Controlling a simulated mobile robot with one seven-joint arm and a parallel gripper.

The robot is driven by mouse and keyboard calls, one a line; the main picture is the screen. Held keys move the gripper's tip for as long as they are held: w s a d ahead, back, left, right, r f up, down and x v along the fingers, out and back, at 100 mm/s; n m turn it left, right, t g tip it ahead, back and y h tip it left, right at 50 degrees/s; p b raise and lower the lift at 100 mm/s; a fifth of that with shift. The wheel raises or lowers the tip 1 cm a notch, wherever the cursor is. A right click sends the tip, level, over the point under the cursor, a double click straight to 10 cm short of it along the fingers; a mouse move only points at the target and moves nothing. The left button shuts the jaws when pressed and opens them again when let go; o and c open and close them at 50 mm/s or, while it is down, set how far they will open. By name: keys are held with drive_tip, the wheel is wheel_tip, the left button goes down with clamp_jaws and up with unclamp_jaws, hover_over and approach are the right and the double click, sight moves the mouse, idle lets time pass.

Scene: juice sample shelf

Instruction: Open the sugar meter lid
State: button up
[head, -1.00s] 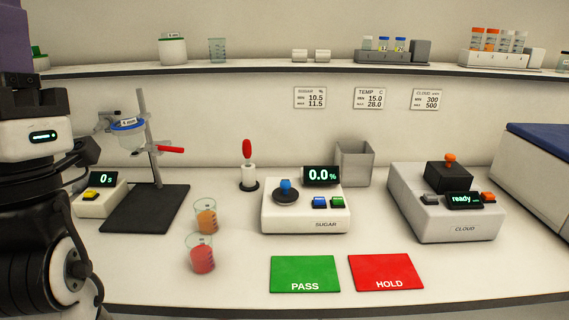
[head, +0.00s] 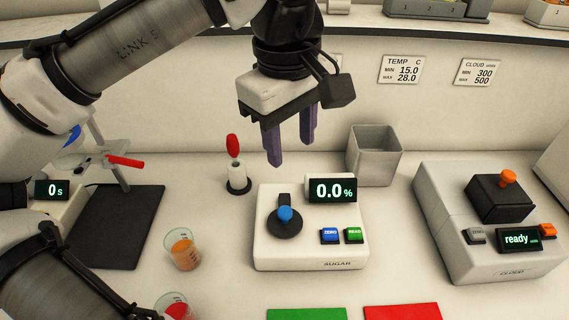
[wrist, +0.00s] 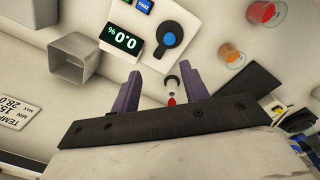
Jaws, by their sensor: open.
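The sugar meter (head: 310,253) is a white box on the bench with a 0.0 % display, a blue ZERO button and a green READ button. Its lid (head: 284,228) is a dark round disc with a blue knob (head: 285,213), lying flat and closed on the meter's left part. The lid also shows in the wrist view (wrist: 164,52), upper middle. My gripper (head: 291,150) points down, open and empty, above and behind the meter, apart from the lid. In the wrist view its purple fingers (wrist: 162,88) frame a red-tipped thing on the bench beyond.
A red-topped stand (head: 234,165) is behind the meter's left. A grey bin (head: 375,157) is behind its right. Beakers of orange (head: 183,252) and red (head: 173,305) liquid stand at left. The cloud meter (head: 480,238) is right; green (head: 306,314) and red (head: 402,312) pads lie in front.

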sight(285, 210)
drive_tip(key=shift+n+g+y, duration=0.3)
drive_tip(key=shift+g, duration=0.1)
drive_tip(key=f, duration=0.9)
drive_tip(key=f+p, duration=0.1)
drive_tip(key=f, duration=0.3)
drive_tip(key=shift+s+a+f, duration=0.2)
drive_tip(key=shift+a+f, duration=0.1)
drive_tip(key=shift+a, duration=0.1)
clamp_jaws()
